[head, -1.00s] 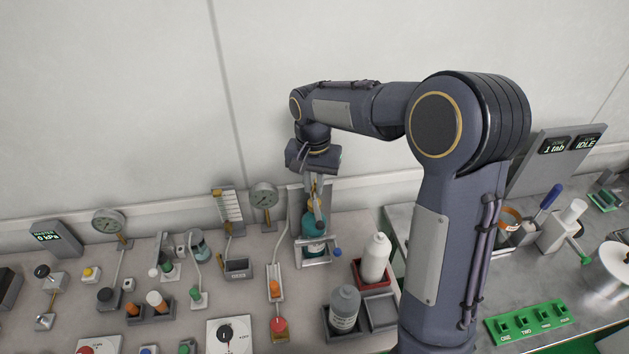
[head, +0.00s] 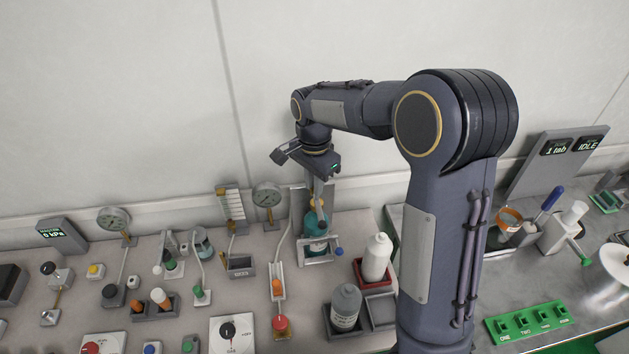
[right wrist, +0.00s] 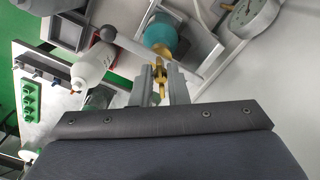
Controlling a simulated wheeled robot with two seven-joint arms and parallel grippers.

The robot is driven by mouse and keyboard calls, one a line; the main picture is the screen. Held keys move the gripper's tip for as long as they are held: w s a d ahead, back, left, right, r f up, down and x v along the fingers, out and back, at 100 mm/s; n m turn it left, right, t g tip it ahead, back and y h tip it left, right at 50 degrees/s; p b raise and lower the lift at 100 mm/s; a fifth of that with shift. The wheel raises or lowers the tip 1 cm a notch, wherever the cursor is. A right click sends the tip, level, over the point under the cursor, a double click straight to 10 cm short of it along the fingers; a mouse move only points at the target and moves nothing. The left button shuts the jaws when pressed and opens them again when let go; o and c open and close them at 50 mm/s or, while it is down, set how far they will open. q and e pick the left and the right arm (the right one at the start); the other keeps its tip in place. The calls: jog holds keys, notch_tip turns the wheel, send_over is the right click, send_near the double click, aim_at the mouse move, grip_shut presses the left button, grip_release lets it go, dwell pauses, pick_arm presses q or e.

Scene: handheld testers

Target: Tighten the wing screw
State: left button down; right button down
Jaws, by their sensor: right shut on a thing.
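In the head view the teal body (head: 315,227) stands in a grey metal frame (head: 318,260) on the bench near the wall. My right gripper (head: 318,190) points down at it from above. In the right wrist view its two grey fingers (right wrist: 161,77) are shut on the wing screw, one on each side. The fingers partly hide the screw. My left gripper is in neither view.
A white bottle (head: 376,257) and a grey bottle (head: 346,307) stand close to the right of the frame. A round gauge (head: 268,195) is at its left. Many small fittings crowd the bench to the left. A green slotted block (head: 528,322) lies at right.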

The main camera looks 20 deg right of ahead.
dwell(0.3)
jog(key=c, duration=1.4)
grip_release()
jog(key=shift+r, duration=0.1)
notch_tip(320, 180, up, 8)
jog(key=shift+f+b, duration=0.15)
jog(key=shift+b, duration=0.2)
